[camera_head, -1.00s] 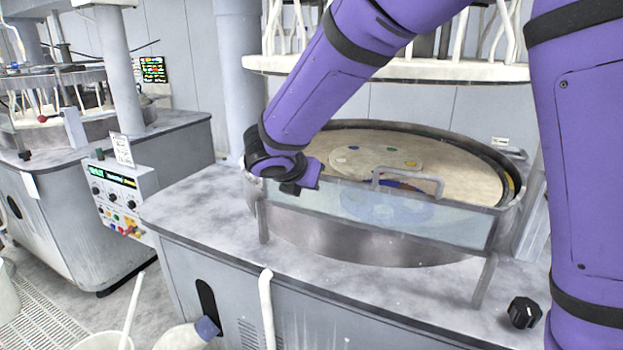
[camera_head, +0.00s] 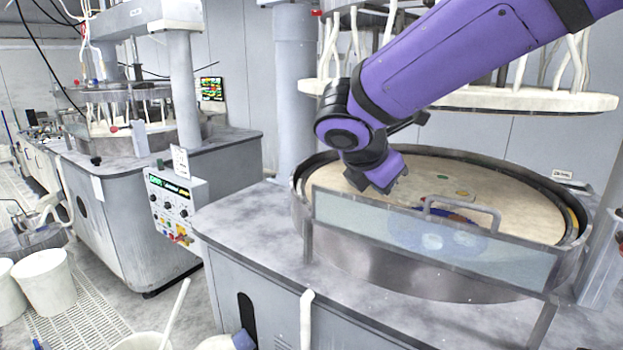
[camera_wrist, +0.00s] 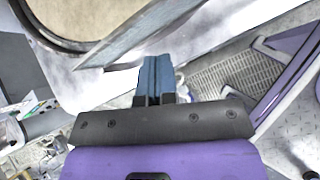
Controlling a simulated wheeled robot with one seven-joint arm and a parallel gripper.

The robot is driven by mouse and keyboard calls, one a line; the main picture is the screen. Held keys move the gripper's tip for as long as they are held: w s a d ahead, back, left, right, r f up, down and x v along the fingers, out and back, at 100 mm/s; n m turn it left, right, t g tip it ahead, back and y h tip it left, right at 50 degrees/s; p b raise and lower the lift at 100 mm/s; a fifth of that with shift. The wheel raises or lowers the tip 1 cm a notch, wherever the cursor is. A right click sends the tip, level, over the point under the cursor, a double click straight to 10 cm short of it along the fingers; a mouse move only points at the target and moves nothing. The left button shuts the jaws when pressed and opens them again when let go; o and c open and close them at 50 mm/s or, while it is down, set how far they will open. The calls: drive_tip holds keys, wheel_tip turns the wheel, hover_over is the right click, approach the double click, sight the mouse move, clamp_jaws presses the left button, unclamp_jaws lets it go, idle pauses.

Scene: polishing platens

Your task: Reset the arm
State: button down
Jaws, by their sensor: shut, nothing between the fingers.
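My purple arm reaches in from the upper right in the head view and bends down at a black wrist joint. Its end is above the left part of the round polishing platen (camera_head: 335,178), behind the clear splash guard (camera_head: 440,243). The fingers are hard to make out in the head view. In the wrist view my gripper (camera_wrist: 155,62) shows its two blue-grey fingers pressed together with nothing between them. The guard's edge (camera_wrist: 125,38) lies just beyond the fingers there, and no contact is visible.
A control panel (camera_head: 172,203) stands left of the near machine. A second polishing machine (camera_head: 120,225) is behind it at left. White buckets (camera_head: 45,283) stand on the floor grating. A raised ring with hoses (camera_head: 480,100) hangs over the platen.

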drive_tip(key=s+d+r+m+g+y, duration=0.2)
drive_tip(key=s+d+m+y, duration=0.1)
drive_tip(key=s+d+m, duration=0.95)
drive_tip(key=s+d+f+m+y, duration=0.1)
drive_tip(key=s+d+m+y, duration=0.1)
drive_tip(key=s+m, duration=0.7)
drive_tip(key=shift+s+d+m+t+y, duration=0.4)
drive_tip(key=shift+d+m, duration=0.5)
drive_tip(key=shift+m, duration=0.35)
